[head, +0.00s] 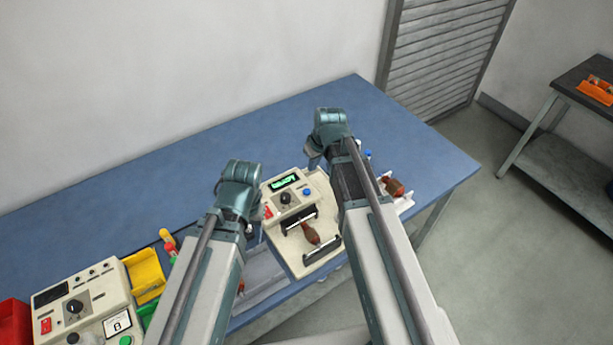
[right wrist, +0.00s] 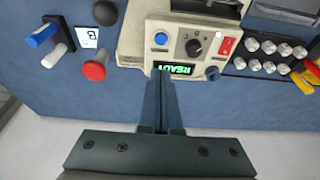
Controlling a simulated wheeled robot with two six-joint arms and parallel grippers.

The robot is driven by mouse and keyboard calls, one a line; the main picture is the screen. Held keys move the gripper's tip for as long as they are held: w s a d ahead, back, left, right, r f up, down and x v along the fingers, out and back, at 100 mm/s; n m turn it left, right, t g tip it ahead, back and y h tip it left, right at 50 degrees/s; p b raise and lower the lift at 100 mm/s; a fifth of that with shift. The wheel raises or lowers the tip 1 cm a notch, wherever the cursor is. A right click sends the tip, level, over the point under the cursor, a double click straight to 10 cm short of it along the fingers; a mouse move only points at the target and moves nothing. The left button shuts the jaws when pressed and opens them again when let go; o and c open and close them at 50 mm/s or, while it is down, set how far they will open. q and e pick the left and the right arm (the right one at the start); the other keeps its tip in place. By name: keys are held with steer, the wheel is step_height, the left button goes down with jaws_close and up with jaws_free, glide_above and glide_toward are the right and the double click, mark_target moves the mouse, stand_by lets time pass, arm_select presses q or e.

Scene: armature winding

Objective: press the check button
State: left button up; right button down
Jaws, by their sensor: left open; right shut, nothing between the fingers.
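The tester (head: 292,251) is a beige box on the blue bench, with a green-lit display (head: 284,182). A blue button (head: 306,192) is on its panel. In the right wrist view the display reads READY (right wrist: 174,69), and the blue button (right wrist: 161,38) sits beside a black knob (right wrist: 194,47) and a red switch (right wrist: 227,45). My right gripper (right wrist: 162,82) is shut and empty, its tips over the panel edge by the display, apart from the blue button in the picture. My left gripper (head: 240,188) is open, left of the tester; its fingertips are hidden.
A brown-handled part (head: 310,233) lies in the tester's cradle. A second beige box (head: 83,302) with knobs and coloured bins, including a yellow one (head: 145,275), stand at left. A red knob (right wrist: 94,70) and blue and white pegs (right wrist: 43,36) stand beside the tester.

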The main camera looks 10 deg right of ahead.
arm_select(q)
steer(key=shift+f, duration=0.15)
arm_select(e)
steer(key=shift+f, duration=0.1)
steer(key=b, duration=1.3)
glide_toward(306, 191)
steer(key=x, duration=0.5)
steer(key=shift+w+f, duration=0.15)
steer(key=shift+w, duration=0.15)
arm_select(q)
steer(key=shift+f+b, duration=0.35)
steer(key=shift+f, duration=6.3)
arm_select(e)
steer(key=shift+f, duration=0.6)
